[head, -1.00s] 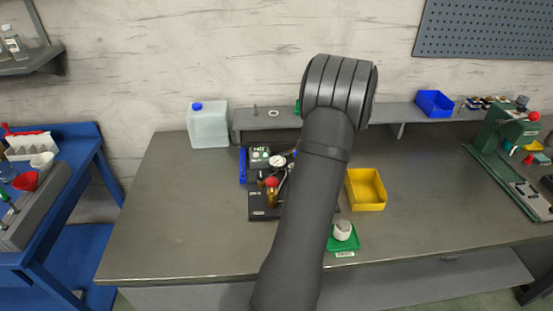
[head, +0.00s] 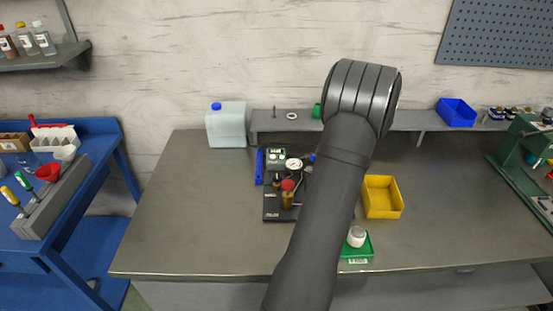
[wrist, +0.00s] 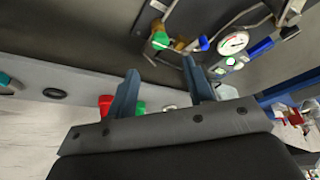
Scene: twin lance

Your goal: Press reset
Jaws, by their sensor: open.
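A black instrument panel (head: 283,215) lies on the grey bench, partly behind my arm in the head view. It carries a small unit with a green-lit display (head: 276,154), a round white gauge (head: 294,164) and a red-topped brass part (head: 288,186). In the wrist view the gauge (wrist: 233,43) is at upper right, with a blue knob (wrist: 203,43) and a green knob (wrist: 161,40) to its left. My gripper (wrist: 160,66) is open and empty, fingers apart, seemingly just short of the panel. My arm hides it in the head view. I cannot make out any reset label.
A yellow bin (head: 382,197) and a green tray (head: 362,250) with a white-capped item (head: 356,236) are right of my arm. A white jug (head: 226,126) stands at back left. A raised shelf (head: 405,122) runs along the wall. The bench's left part is clear.

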